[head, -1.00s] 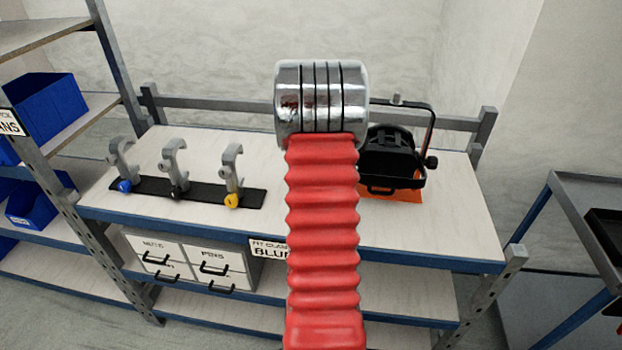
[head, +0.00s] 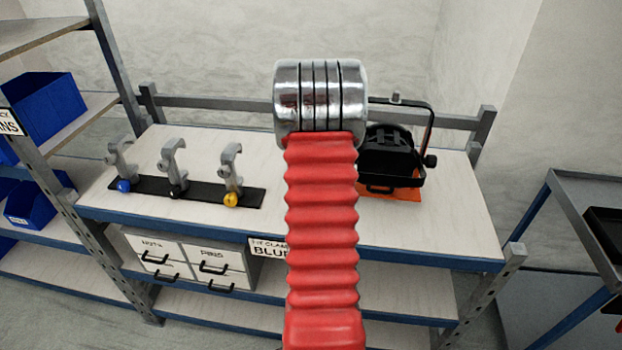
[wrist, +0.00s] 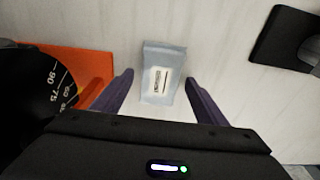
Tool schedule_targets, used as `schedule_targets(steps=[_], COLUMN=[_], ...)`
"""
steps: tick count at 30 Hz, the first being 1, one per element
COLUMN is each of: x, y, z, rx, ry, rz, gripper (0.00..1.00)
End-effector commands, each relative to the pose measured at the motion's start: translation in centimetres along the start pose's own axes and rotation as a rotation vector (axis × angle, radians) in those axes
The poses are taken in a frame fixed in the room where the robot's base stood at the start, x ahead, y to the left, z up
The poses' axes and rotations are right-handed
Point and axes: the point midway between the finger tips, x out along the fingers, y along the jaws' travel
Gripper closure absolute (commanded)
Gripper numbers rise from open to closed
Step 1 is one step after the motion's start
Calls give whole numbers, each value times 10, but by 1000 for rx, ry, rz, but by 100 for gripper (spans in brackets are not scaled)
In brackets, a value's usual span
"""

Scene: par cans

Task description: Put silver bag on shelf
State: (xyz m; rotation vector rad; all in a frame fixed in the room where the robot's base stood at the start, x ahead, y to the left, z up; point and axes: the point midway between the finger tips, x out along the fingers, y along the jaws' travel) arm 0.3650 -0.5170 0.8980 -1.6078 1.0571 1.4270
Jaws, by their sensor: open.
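The silver bag (wrist: 163,73) is a small pale grey-blue packet with a white label. It lies flat on the pale bench top, near the upper middle of the wrist view. My gripper (wrist: 157,82) is open, with its two dark purple fingers on the left and right of the bag. I cannot tell how high the fingers are above it. In the head view my red arm hides the bag and the gripper. The shelf unit with blue bins stands at the left, with an upper board (head: 45,35) and a middle board (head: 88,125).
A black par can (head: 390,155) sits on an orange mat (head: 392,196) on the bench, left of the gripper in the wrist view. Clamps (head: 175,165) stand on a black strip (head: 150,186). Blue bins (head: 48,108) occupy the left shelves. A grey cart (head: 590,190) stands right.

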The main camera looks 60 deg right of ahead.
Motion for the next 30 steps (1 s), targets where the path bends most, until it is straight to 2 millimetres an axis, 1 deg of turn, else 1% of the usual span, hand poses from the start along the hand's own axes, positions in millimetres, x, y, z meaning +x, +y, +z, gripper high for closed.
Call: schedule_targets(steps=[5, 8, 18, 21, 25, 30], x=[-15, -28, -87, -102, -116, -122], y=[0, 0, 0, 0, 0, 0], z=[-1, -1, -1, -1, -1, -1], rx=[0, 0, 0, 0, 0, 0], ry=[5, 5, 5, 4, 3, 2], rz=[0, 0, -1, -1, 0, 0], gripper=[33, 33, 33, 33, 33, 33])
